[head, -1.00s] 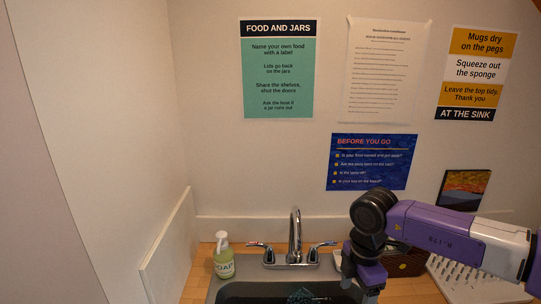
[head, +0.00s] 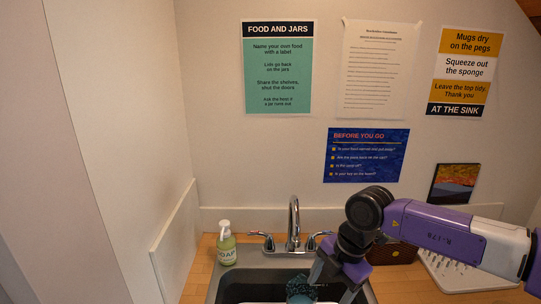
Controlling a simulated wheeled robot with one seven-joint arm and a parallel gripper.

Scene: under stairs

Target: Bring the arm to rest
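My arm, purple and white, reaches in from the right edge of the head view. My gripper (head: 333,288) points down over the right part of the sink (head: 220,285), just right of the tap. Its two grey fingers look spread apart, with nothing seen between them. A teal thing (head: 300,286) shows in the sink just left of the fingers; it is partly cut off and its shape is unclear. I cannot tell whether the near finger touches it.
A soap bottle (head: 226,246) stands left of the chrome tap (head: 293,225). Behind my arm are a dark brown box (head: 399,252), a white ribbed rack (head: 462,274) and a small picture (head: 455,184). Posters hang on the wall. The counter left of the sink is mostly clear.

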